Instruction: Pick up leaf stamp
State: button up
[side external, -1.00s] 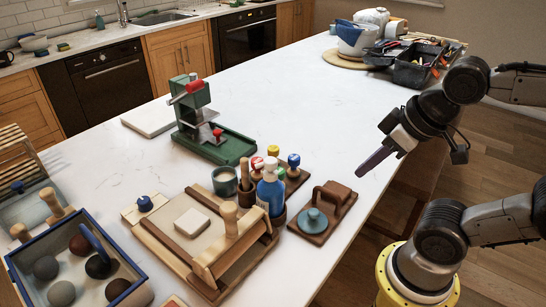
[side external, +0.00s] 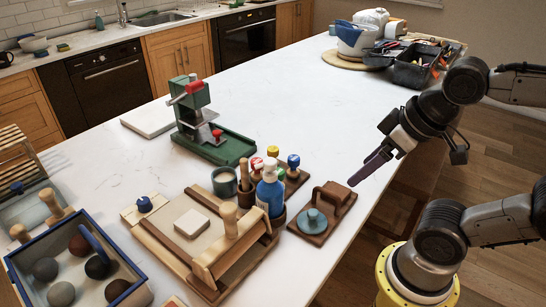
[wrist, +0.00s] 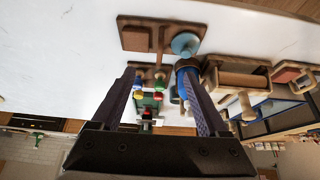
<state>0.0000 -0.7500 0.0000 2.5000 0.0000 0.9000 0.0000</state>
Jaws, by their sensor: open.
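Several small stamps with coloured knobs stand in a wooden rack near the middle of the counter: a yellow knob (side external: 272,151), a red knob (side external: 257,163), a blue knob (side external: 293,161) and a green knob. I cannot tell which is the leaf stamp, as their faces are hidden.
A blue bottle (side external: 271,190) and a cup (side external: 225,181) stand close to the rack. A wooden board with a handle (side external: 335,194) and teal disc (side external: 313,218) lies nearby. A green press (side external: 205,125) stands behind. The counter's far middle is clear.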

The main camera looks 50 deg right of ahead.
jog(key=w+r+n+g, duration=0.1)
jog(key=w+r+n, duration=0.55)
jog(key=n, duration=0.35)
jog(key=n+g, duration=0.4)
jog(key=n, duration=0.4)
send_over(273, 148)
notch_tip(273, 148, down, 4)
jog(key=shift+g, duration=0.3)
notch_tip(273, 148, down, 10)
jog(key=shift+r, duration=0.25)
jog(key=shift+a+f, duration=0.1)
jog(key=shift+f, duration=2.85)
